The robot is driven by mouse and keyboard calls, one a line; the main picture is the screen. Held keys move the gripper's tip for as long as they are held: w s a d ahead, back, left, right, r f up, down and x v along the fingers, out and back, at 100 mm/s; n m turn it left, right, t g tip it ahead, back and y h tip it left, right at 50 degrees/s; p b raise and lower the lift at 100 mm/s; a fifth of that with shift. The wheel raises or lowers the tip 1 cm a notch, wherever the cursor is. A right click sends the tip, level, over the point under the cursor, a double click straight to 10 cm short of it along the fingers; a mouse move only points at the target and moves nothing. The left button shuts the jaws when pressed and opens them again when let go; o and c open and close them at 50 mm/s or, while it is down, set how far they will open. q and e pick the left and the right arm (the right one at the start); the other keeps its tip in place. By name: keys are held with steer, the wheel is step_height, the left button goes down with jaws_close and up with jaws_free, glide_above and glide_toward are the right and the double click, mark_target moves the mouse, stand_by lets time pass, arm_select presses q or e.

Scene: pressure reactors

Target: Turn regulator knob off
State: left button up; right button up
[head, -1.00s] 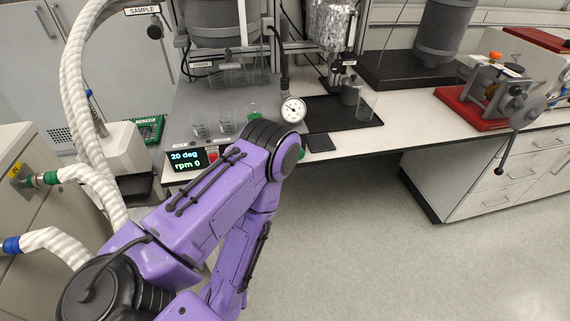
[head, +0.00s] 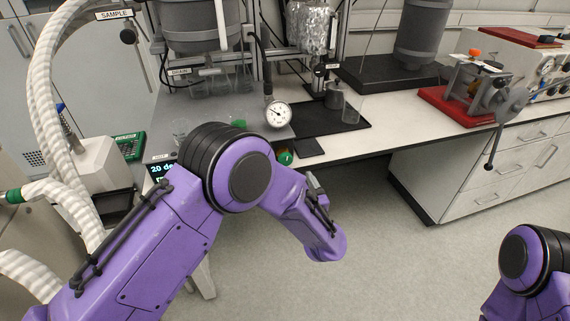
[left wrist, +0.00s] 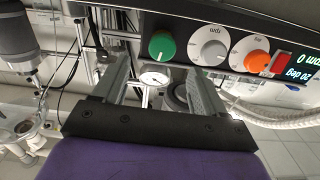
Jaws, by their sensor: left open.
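A dark control panel (left wrist: 275,45) shows upside down in the left wrist view. It carries a green knob (left wrist: 162,46), a grey-white knob (left wrist: 211,50) and an orange knob (left wrist: 257,62); I cannot tell which is the regulator knob. My left gripper (left wrist: 158,66) is open and empty, its fingers pointing at the panel. The green knob lies beyond the gap between the fingertips, apart from them. In the head view the green knob (head: 285,157) shows beside my left elbow, which hides most of the panel. My right gripper is out of view.
A round pressure gauge (head: 278,115) stands above the bench edge; it also shows between the fingers in the wrist view (left wrist: 154,78). A red switch (left wrist: 281,64) sits by the display. A glass beaker (head: 350,111) stands on a black mat (head: 318,120). The floor in front is clear.

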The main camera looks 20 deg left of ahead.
mark_target(286, 161)
arm_select(q)
steer(key=p+x, duration=0.2)
steer(key=x, duration=0.8)
steer(key=shift+s+a+r, duration=0.1)
steer(key=shift+a+r, duration=0.1)
steer(key=shift+a, duration=0.05)
steer(key=c, duration=1.1)
steer(key=shift+o, duration=0.2)
